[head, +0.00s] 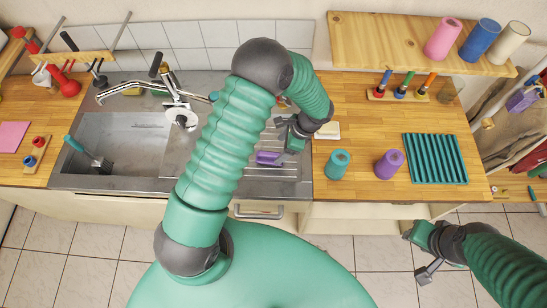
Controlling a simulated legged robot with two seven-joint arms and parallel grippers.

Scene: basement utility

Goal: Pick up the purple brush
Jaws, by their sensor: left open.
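A purple object (268,158), which looks like the brush, lies on the ribbed steel drainboard (285,175) right of the sink. My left gripper (284,137) is just above and beside it, open; its fingers are small and partly hidden by its own wrist. I cannot tell whether it touches the object. My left arm crosses the middle of the view. My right gripper (415,254) is in front of the counter above the tiled floor, fingers apart and empty.
Right of the drainboard, a teal cup (338,163), a purple cup (389,164) and a green ribbed mat (435,158) are on the wooden counter. A shelf (385,45) holds several rolls. The sink (125,140) and tap (180,95) are left of my arm.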

